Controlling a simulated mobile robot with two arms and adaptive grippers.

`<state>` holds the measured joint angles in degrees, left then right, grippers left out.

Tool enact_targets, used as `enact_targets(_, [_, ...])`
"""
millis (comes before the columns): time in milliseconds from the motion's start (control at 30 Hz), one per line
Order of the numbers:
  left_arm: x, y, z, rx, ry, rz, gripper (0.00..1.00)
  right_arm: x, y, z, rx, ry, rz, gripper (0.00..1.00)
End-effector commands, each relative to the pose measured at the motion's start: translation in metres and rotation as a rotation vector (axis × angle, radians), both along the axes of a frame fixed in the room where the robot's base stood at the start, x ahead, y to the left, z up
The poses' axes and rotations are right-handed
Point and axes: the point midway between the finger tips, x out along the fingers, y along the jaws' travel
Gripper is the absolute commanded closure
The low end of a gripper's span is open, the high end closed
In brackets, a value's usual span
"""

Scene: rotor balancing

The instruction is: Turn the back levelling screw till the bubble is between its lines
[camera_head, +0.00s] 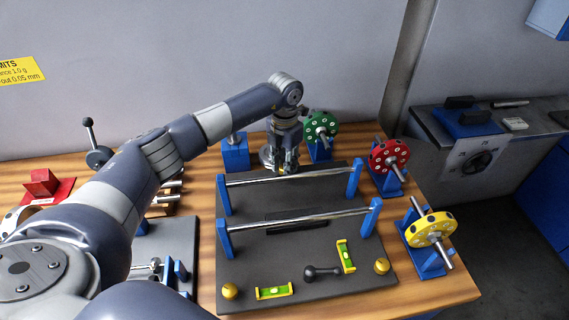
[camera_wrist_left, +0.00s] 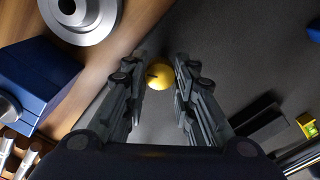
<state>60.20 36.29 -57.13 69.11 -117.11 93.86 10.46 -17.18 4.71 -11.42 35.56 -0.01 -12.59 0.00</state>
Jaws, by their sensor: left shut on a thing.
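The back levelling screw has a round yellow knob (camera_wrist_left: 159,76) with a dark mark, at the back edge of the dark base plate (camera_head: 250,258). My left gripper (camera_head: 287,168) points down over that edge and largely hides the knob in the head view. In the left wrist view, the knob sits between the fingers of this gripper (camera_wrist_left: 162,72), which are shut on it. Two yellow-framed green bubble levels lie on the plate, one front left (camera_head: 274,291) and one front right (camera_head: 346,256). Their bubbles are too small to read against the lines. My right gripper is not in view.
Two steel rails (camera_head: 290,177) on blue posts cross the plate. Other yellow knobs stand front left (camera_head: 229,291) and front right (camera_head: 381,265), with a dark handled tool (camera_head: 322,272) between. Green (camera_head: 320,130), red (camera_head: 388,157) and yellow (camera_head: 428,229) rotors stand around the right side.

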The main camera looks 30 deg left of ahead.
Motion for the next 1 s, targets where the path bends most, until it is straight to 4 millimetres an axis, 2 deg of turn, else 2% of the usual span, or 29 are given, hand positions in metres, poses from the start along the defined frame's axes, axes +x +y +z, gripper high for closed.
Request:
enact_targets(33, [0.001, 0.0, 0.001, 0.0, -0.004, 0.0, 0.73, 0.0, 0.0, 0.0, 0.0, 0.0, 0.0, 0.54])
enact_targets(100, [0.001, 0.0, 0.001, 0.0, -0.004, 0.0, 0.57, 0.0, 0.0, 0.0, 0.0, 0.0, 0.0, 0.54])
enact_targets(133, [0.001, 0.0, 0.001, 0.0, -0.003, 0.0, 0.54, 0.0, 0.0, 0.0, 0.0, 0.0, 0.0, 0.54])
enact_targets(433, [0.0, 0.0, 0.001, -0.001, -0.002, -0.001, 0.54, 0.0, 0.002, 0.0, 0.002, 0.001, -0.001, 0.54])
enact_targets(567, [0.001, 0.0, 0.009, 0.0, -0.003, -0.002, 0.54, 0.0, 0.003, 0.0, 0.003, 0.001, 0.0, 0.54])
enact_targets(667, [0.002, 0.0, 0.025, -0.001, -0.006, -0.001, 0.54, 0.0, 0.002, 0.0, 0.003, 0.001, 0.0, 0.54])
enact_targets(1000, [0.002, 0.0, 0.095, -0.001, -0.006, -0.001, 0.54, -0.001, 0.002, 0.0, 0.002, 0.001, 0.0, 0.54])
